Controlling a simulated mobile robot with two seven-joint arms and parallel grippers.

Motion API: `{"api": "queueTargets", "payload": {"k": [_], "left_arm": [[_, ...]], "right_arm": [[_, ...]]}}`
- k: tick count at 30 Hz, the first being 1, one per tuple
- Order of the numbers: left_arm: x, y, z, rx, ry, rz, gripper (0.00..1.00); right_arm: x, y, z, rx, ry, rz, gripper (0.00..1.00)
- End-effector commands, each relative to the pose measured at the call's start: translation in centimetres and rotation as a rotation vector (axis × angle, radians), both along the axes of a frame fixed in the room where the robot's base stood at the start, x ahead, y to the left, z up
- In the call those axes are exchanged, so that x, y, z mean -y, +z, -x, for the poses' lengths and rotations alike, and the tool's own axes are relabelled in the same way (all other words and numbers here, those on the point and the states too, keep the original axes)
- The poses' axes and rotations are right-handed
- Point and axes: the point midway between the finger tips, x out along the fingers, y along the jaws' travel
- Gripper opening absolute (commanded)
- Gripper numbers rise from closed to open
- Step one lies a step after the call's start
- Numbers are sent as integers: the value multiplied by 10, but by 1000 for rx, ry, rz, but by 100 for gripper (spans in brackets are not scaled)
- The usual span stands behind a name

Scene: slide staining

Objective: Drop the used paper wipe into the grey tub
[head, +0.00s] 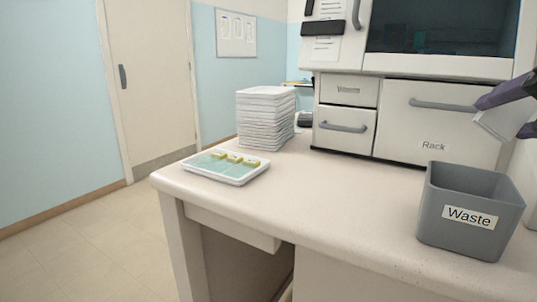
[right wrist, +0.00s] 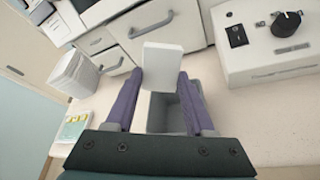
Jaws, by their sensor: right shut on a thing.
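The grey tub (head: 436,218), labelled "Waste", stands upright on the white bench at the right; it also shows behind the fingers in the right wrist view (right wrist: 190,100). My right gripper (head: 500,119) has purple fingers and is shut on the white paper wipe (head: 498,124). The wipe is held in the air above the tub, apart from its rim. In the right wrist view the wipe (right wrist: 162,64) stands out beyond the fingertips (right wrist: 160,78), with the tub's opening behind and below it. My left gripper is not in view.
A shallow tray with yellow-green pieces (head: 228,178) lies at the bench's left edge, beside a stack of white trays (head: 265,120). A cabinet with a "Rack" drawer (head: 435,125) stands behind. A control box with a black knob (right wrist: 265,50) is at the right. The middle bench is clear.

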Motion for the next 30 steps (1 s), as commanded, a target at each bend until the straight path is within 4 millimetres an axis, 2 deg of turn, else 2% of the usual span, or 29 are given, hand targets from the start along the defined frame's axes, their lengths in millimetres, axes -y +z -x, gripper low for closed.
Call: {"api": "queueTargets", "payload": {"k": [1,10,20,23,28,30], "left_arm": [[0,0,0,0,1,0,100],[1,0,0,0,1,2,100],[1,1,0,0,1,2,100],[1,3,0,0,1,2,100],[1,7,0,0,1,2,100],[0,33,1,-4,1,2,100]], "right_arm": [[0,0,0,0,0,0,56],[0,0,0,0,0,0,89],[-1,2,4,-1,1,0,89],[-5,6,14,0,2,0,89],[-16,19,47,0,6,-2,89],[-15,29,49,-9,-5,0,89]]}}
